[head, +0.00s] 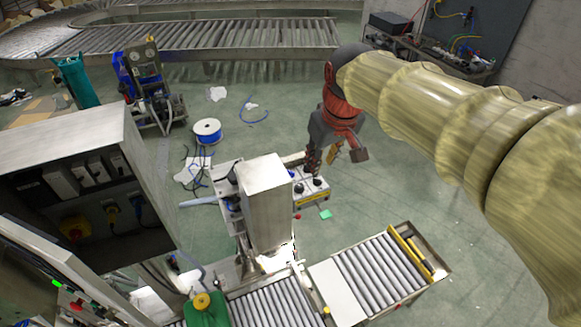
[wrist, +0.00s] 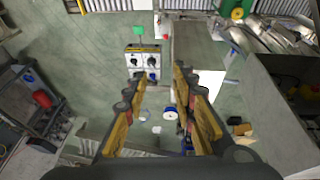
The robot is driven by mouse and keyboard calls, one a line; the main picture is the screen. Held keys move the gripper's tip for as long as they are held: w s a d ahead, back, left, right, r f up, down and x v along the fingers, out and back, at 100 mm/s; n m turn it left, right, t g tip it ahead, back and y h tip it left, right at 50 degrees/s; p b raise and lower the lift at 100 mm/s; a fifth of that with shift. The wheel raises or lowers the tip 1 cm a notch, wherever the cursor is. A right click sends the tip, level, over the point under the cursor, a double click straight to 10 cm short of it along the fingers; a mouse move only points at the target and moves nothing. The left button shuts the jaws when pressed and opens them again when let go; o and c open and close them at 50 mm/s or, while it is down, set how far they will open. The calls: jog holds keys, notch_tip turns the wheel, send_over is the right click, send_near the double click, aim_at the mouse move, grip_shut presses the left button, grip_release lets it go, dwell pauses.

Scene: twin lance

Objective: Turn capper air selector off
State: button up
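A white and grey control box (head: 309,188) with dark rotary knobs and a yellow strip stands beside the steel column, left of and below my gripper (head: 328,158). In the wrist view the same box (wrist: 143,62) shows several dark knobs, one of them blue-tinted, just beyond the left fingertip. I cannot read its labels, so I cannot tell which knob is the capper air selector. My gripper (wrist: 160,76) has its two yellow-padded fingers apart with nothing between them. The fingers point down toward the box area, and no contact with a knob is visible.
A tall steel housing (head: 266,205) stands directly left of the box. A roller conveyor (head: 372,272) runs along the front. A steel cabinet (head: 70,175) with switches is at left. A cable spool (head: 207,131) lies on the floor. Open green floor lies to the right.

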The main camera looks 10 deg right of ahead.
jog(key=w+f+n+g, duration=0.15)
jog(key=w+f, duration=0.25)
jog(key=w, duration=0.8)
jog(key=n+g, duration=0.2)
jog(key=n, duration=0.2)
send_over(290, 173)
notch_tip(290, 173, down, 22)
jog(key=shift+w+d+f, duration=0.15)
jog(key=shift+w+f, duration=0.1)
jog(key=shift+f, duration=0.6)
jog(key=shift+f+p, duration=0.85)
jog(key=shift+f, duration=2.9)
jog(key=shift+c, duration=0.7)
grip_shut()
